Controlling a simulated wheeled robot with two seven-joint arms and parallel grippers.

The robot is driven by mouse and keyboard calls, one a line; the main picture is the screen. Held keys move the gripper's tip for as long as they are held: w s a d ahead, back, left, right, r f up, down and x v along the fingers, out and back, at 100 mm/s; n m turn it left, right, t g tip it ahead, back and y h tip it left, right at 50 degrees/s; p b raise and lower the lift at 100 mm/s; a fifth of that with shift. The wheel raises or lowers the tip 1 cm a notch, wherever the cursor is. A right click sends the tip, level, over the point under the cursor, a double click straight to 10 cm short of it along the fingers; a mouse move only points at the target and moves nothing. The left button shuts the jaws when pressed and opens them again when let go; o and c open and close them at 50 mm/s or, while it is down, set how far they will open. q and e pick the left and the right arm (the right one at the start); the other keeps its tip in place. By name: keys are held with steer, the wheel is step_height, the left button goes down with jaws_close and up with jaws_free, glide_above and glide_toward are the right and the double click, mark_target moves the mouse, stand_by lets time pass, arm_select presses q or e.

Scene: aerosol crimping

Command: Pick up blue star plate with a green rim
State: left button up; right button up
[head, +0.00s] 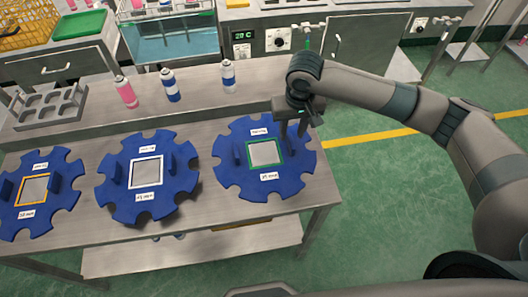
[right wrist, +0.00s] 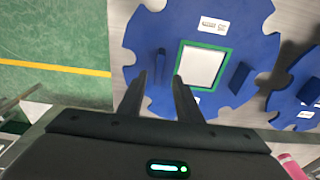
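The blue star plate with a green rim (head: 232,178) lies flat at the right end of the metal table. Its green frame surrounds a pale square, with an upright blue handle on either side. It fills much of the right wrist view (right wrist: 255,42). My right gripper (head: 293,132) is above the plate's right side, pointing down, with its fingers apart and nothing between the tips. In the right wrist view the fingers (right wrist: 159,78) line up with one handle (right wrist: 161,64), which shows just past the tips. Contact cannot be told. My left gripper is not in view.
A white-rimmed star plate (head: 118,200) and an orange-rimmed one (head: 60,190) lie to the left on the table. A pink can (head: 126,93) and two blue-white cans (head: 170,86) (head: 228,77) stand behind. A grey rack (head: 55,108) is at the left.

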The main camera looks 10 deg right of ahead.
mark_target(291, 141)
step_height(291, 141, down, 4)
steer(key=shift+s+d+r+p, duration=0.1)
steer(key=shift+d+r+p, duration=0.05)
steer(key=shift+p, duration=0.65)
steer(key=shift+f, duration=0.7)
steer(key=shift+r, duration=0.1)
jaws_close()
